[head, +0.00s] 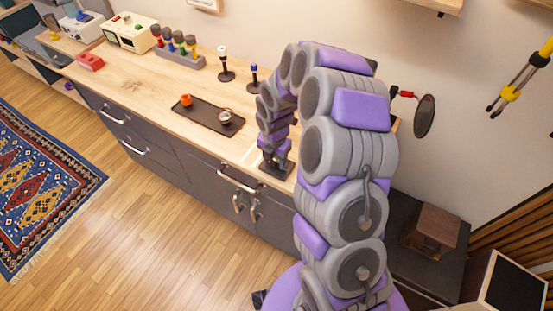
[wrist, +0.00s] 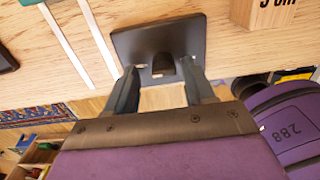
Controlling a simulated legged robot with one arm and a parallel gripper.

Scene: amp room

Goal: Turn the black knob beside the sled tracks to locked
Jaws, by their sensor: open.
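The black knob (wrist: 163,65) stands on a dark square plate (wrist: 158,34) on the wooden counter in the wrist view. The two pale sled tracks (wrist: 98,35) run along the counter to the left of the plate. My gripper (wrist: 161,74) is open, with one finger on each side of the knob. I cannot tell whether either finger touches it. In the head view my gripper (head: 274,150) points down over the dark plate (head: 270,171) near the counter's front edge, and the knob is hidden there. No locked marking is readable.
A black tray (head: 207,118) with an orange item (head: 186,100) and a small round cup (head: 225,117) lies to the left. Dark stands (head: 225,67) are behind it. A wooden block (wrist: 262,13) is near the plate. Drawer handles (head: 240,182) jut from the cabinet front.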

